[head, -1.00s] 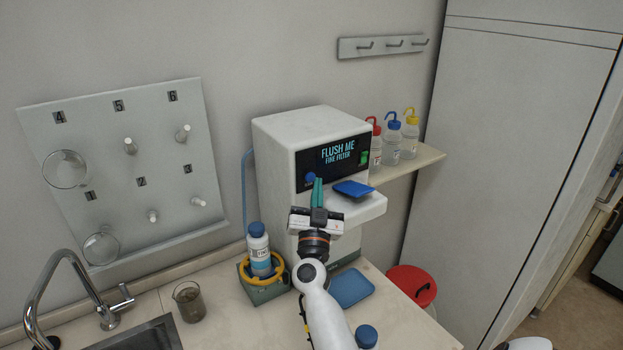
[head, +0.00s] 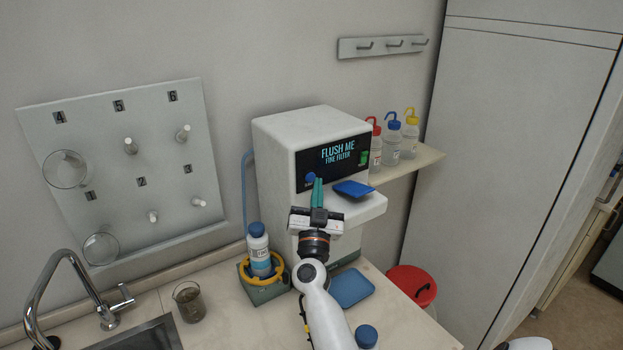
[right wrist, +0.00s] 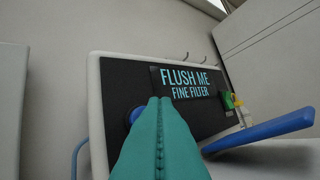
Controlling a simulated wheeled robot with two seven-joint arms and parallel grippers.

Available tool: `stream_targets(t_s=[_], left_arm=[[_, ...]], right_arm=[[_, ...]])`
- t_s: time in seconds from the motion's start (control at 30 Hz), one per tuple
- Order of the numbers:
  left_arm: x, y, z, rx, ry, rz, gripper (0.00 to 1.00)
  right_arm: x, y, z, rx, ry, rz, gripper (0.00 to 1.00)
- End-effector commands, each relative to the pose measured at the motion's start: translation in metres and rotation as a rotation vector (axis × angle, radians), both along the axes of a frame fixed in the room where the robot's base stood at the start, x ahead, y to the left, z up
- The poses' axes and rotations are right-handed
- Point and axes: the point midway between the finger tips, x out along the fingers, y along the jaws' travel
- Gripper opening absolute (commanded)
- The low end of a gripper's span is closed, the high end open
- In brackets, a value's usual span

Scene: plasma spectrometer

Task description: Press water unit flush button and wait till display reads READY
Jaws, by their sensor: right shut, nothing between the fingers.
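The white water unit (head: 290,140) stands on the counter against the wall. Its display (head: 338,153) reads "FLUSH ME FINE FILTER", also legible in the right wrist view (right wrist: 186,84). A round blue button (head: 310,178) sits at the lower left of the black panel; in the right wrist view this button (right wrist: 136,115) is partly hidden behind my fingers. My right gripper (head: 318,184) is shut and empty, its green fingertips just in front of the panel, right beside the button. I cannot tell whether they touch it. The fingertips also fill the right wrist view's lower middle (right wrist: 160,103). My left gripper is not in view.
A green switch (head: 364,157) is on the panel's right. A blue-capped bottle (head: 259,250) in a yellow-ringed holder and a beaker (head: 189,301) stand left on the counter.

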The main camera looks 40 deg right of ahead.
Motion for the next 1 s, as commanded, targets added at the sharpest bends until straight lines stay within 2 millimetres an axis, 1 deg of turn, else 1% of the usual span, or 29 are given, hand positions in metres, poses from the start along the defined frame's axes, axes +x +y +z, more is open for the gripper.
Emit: stream_targets(t_s=[0.47,0.77,1.0], left_arm=[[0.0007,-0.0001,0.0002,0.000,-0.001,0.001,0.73],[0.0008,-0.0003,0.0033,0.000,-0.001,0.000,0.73],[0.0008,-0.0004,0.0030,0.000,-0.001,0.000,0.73]], right_arm=[[0.0001,0.0000,0.0001,0.000,0.000,0.000,0.00],[0.0079,-0.0009,0.0007,0.000,0.000,0.000,0.00],[0.0083,-0.0010,0.0002,0.000,0.000,0.000,0.00]])
